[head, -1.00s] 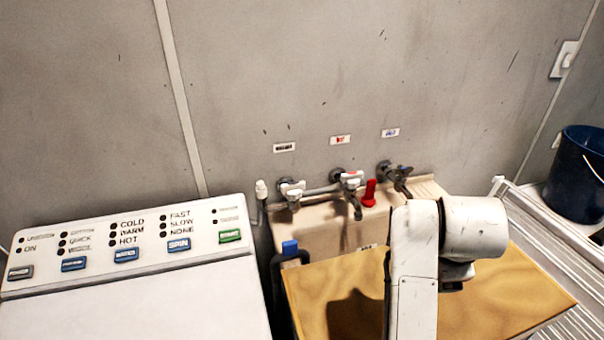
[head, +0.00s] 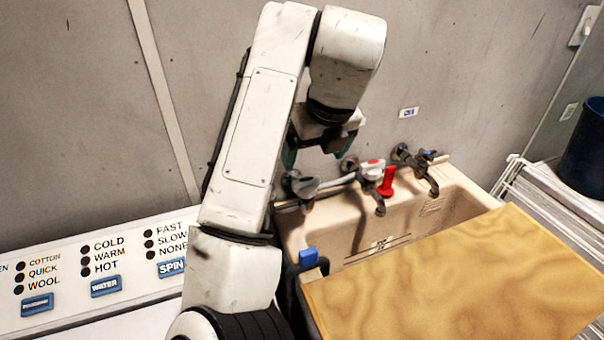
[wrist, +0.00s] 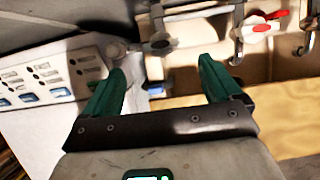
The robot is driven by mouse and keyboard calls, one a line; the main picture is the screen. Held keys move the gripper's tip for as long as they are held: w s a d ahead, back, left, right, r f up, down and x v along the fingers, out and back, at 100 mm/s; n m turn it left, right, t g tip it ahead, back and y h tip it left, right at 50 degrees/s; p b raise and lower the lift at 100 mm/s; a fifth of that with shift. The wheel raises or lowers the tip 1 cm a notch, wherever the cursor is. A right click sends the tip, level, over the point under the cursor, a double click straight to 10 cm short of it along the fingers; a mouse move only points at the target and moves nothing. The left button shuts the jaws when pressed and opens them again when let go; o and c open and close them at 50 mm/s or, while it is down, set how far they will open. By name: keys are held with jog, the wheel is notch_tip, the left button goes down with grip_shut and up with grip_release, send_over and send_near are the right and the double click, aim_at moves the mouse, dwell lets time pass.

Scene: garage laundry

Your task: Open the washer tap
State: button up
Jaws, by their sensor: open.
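Three wall taps stand in a row above the sink (head: 412,215). The leftmost tap (head: 301,185), nearest the washer (head: 60,310), is grey in shadow. It also shows in the wrist view (wrist: 158,42), just beyond and between my fingertips. The middle tap (head: 372,171) has a white handle with a red mark; the right tap (head: 415,160) is dark. My gripper (head: 317,152) is open and empty, with green fingers. In the head view it hangs just above the leftmost tap, partly hidden by my arm. I cannot tell whether it touches the tap.
A red part (head: 388,182) stands beside the middle tap. A blue-topped hose hook (head: 308,257) sits at the sink's left edge. A wooden board (head: 450,280) covers the sink's front. A rack (head: 545,195) and dark bucket (head: 584,155) stand at right.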

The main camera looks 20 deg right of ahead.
aim_at(307, 179)
jog(key=x, duration=0.9)
jog(key=shift+p, duration=0.3)
jog(key=c, duration=1.1)
